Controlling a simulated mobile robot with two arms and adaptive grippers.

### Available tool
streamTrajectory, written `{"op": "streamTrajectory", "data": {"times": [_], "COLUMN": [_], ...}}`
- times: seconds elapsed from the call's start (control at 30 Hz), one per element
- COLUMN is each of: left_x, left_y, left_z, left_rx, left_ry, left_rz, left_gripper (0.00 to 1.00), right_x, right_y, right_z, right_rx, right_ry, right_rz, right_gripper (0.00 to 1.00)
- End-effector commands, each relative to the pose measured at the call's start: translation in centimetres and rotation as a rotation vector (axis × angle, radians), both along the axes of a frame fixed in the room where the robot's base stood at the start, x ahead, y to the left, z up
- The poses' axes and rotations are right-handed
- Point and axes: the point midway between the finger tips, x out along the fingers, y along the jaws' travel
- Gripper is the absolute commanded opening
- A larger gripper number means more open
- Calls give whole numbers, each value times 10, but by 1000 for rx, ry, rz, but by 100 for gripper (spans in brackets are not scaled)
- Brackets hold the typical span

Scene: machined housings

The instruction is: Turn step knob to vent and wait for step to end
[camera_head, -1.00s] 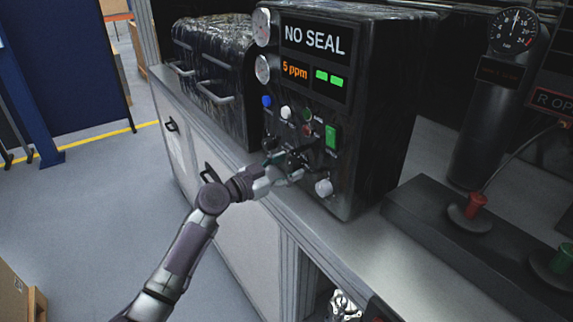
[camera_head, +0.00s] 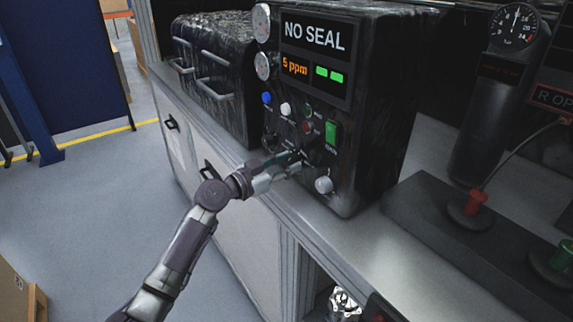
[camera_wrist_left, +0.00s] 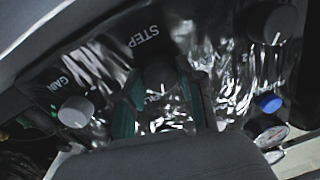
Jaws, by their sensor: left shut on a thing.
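The black control box (camera_head: 385,110) has a display reading "NO SEAL" (camera_head: 315,36), an orange "5 ppm" readout (camera_head: 295,66) and two green bars. My left gripper (camera_head: 298,160) reaches its lower front panel from the left. In the left wrist view the dark step knob (camera_wrist_left: 160,76), under the label "STEP", sits between the green-edged fingers of my left gripper (camera_wrist_left: 162,100), which is shut on it. In the head view the fingers largely hide this knob. I cannot read the knob's position or a "vent" mark. My right gripper is not in view.
A pale knob marked "GAIN" (camera_wrist_left: 75,112), a black knob (camera_wrist_left: 277,24) and a blue knob (camera_wrist_left: 268,102) lie around the gripper. A green switch (camera_head: 332,132) and a white knob (camera_head: 323,185) are close by. A red-knobbed valve (camera_head: 476,200) stands right.

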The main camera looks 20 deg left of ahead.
Motion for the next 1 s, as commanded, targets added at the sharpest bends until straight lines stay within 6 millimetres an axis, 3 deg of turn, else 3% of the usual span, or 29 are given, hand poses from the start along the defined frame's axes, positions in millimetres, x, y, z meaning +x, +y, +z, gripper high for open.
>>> {"op": "streamTrajectory", "data": {"times": [0.43, 1.0], "left_x": [0, 1], "left_y": [0, 1], "left_z": [1, 3], "left_rx": [-298, -728], "left_ry": [232, 567], "left_rz": [0, 0], "left_gripper": [3, 3], "right_x": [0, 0], "right_y": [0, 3], "right_z": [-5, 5], "right_rx": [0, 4], "right_ry": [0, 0], "right_rz": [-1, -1], "right_gripper": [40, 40]}}
